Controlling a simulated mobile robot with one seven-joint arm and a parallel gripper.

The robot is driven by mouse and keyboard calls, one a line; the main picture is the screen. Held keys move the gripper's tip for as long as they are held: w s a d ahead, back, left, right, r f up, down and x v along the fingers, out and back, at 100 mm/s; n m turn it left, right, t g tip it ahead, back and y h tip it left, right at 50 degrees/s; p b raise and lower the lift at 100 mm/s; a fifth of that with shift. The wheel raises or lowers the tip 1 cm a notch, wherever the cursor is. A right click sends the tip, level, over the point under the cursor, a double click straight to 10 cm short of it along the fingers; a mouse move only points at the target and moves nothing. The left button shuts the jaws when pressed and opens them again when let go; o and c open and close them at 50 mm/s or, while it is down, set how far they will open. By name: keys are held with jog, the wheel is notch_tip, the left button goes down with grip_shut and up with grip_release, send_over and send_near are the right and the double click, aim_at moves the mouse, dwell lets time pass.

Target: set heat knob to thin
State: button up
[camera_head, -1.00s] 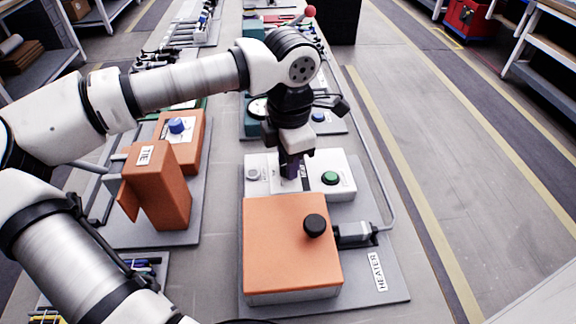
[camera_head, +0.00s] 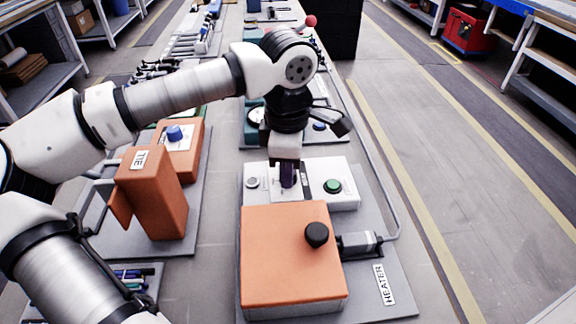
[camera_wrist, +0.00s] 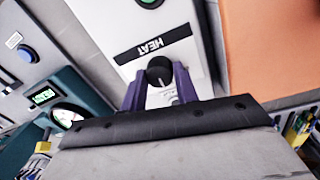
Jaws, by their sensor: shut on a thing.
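The heat knob (camera_wrist: 159,72) is a small round black knob with a pale pointer line, on a white panel below a black HEAT label (camera_wrist: 153,50) in the wrist view. My gripper (camera_wrist: 160,84) has its purple fingers on both sides of the knob and is shut on it. In the head view my gripper (camera_head: 287,181) points down at the white control panel (camera_head: 312,199) behind the orange heater box (camera_head: 290,255), and the knob is hidden there. The scale marks around the knob are mostly covered, so I cannot read its setting.
A green button (camera_head: 332,186) sits right of my gripper on the panel.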

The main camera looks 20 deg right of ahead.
jog(key=o, duration=1)
jog(key=r, duration=1.3)
jog(key=shift+s+a+r+p, duration=0.15)
jog(key=shift+s+r+p, duration=0.15)
jog(key=shift+s+r, duration=0.1)
